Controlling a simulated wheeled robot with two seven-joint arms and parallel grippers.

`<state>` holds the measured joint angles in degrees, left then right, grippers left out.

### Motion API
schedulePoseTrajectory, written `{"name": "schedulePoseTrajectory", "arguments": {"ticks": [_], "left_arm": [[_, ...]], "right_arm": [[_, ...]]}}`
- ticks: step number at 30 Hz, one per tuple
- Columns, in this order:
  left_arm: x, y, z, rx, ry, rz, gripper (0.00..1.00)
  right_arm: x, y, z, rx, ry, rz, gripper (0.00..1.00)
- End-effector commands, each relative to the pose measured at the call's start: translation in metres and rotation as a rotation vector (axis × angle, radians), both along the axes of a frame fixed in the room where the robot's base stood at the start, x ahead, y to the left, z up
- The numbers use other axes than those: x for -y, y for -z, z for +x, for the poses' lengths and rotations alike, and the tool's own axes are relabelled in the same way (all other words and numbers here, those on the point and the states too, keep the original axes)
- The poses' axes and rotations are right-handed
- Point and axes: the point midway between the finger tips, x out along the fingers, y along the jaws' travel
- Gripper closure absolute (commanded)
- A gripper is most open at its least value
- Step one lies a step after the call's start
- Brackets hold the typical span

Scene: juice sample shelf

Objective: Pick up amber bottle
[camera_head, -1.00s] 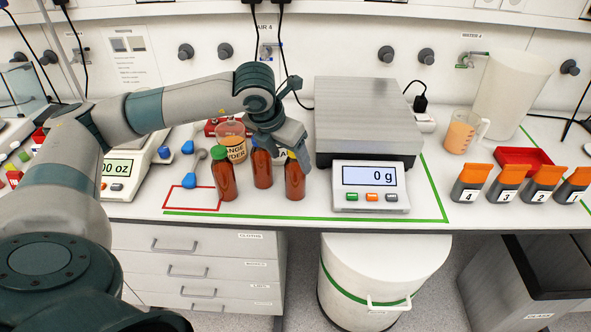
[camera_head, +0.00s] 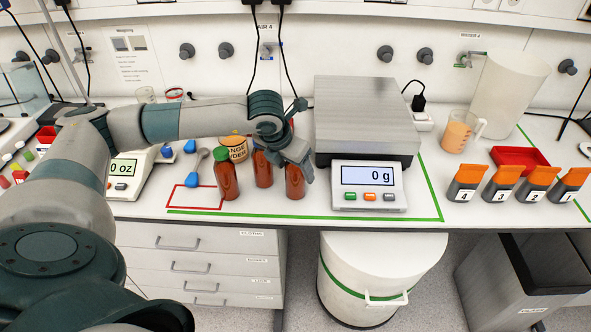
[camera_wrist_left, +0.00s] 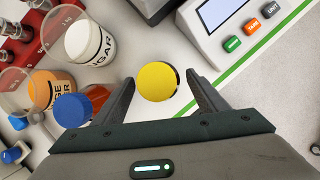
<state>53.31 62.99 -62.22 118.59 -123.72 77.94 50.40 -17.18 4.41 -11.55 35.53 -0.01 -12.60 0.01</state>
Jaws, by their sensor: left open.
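Three amber bottles stand upright in a row on the bench. The left one (camera_head: 227,181) has a green cap. The middle one (camera_head: 263,172) has a blue cap, which shows in the wrist view (camera_wrist_left: 73,110). The right one (camera_head: 295,184) has a yellow cap, seen in the wrist view (camera_wrist_left: 157,81). My left gripper (camera_head: 291,162) is open over the right bottle and hides its top. In the wrist view its two fingers are on either side of the yellow cap, with a gap showing on the right. My right gripper is out of view.
A scale with a steel platform and display (camera_head: 369,185) reading 0 g stands right of the bottles. An orange powder jar (camera_head: 236,148) and a sugar jar (camera_wrist_left: 91,45) stand behind them. A red square outline (camera_head: 194,198) marks clear bench at left.

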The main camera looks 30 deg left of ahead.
Motion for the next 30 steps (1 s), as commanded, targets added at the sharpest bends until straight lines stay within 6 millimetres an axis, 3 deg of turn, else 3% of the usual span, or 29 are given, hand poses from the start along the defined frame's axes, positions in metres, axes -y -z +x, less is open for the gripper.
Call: {"name": "schedulePoseTrajectory", "arguments": {"ticks": [7,20,23,27,30], "left_arm": [[0.000,0.018,0.008,0.000,0.000,0.000,0.34],[0.000,0.018,0.008,0.001,0.000,0.000,0.34],[0.000,0.018,0.008,0.001,0.000,0.000,0.53],[0.000,0.018,0.008,0.001,0.000,0.000,0.86],[0.000,0.018,0.008,0.002,0.000,-0.001,0.90]], "right_arm": [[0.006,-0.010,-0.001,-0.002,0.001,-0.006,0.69],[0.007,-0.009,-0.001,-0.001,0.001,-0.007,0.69],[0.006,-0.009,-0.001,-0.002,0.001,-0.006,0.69],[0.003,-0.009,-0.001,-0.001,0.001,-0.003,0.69],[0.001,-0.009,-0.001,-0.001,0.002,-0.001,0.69]]}}
